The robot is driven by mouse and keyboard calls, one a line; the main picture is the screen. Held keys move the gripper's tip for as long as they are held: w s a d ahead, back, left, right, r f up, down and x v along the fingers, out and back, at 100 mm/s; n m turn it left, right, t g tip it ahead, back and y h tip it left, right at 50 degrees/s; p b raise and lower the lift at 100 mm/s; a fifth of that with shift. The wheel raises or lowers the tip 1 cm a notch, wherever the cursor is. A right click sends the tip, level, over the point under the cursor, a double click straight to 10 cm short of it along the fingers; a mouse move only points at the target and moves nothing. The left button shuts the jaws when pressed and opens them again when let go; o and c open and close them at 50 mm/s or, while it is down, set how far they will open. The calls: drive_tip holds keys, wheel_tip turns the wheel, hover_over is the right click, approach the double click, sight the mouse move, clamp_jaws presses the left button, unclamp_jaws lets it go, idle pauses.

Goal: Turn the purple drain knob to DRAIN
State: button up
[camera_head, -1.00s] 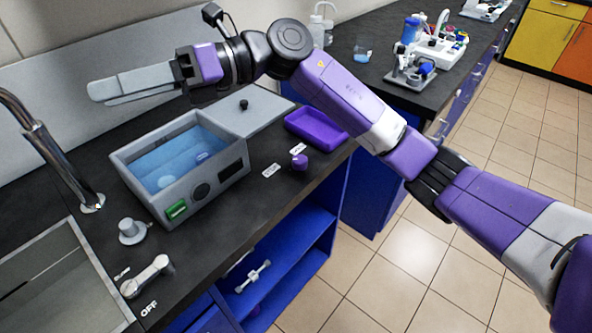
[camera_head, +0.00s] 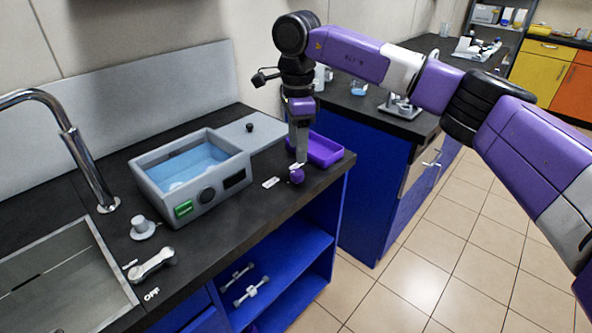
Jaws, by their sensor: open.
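The purple drain knob (camera_head: 296,175) is a small round knob on the dark counter near its front edge, right of the water bath. A small white label (camera_head: 270,183) lies to its left; its text is too small to read.
The grey water bath (camera_head: 207,201) stands left of the knob. A purple tray (camera_head: 326,150) sits close behind and right of my gripper. A sink with a faucet (camera_head: 75,150) and a grey lever (camera_head: 152,262) are at the left. The counter's front edge is near the knob.

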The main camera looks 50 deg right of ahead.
sight(297, 172)
drive_tip(key=shift+f, duration=3.6)
clamp_jaws()
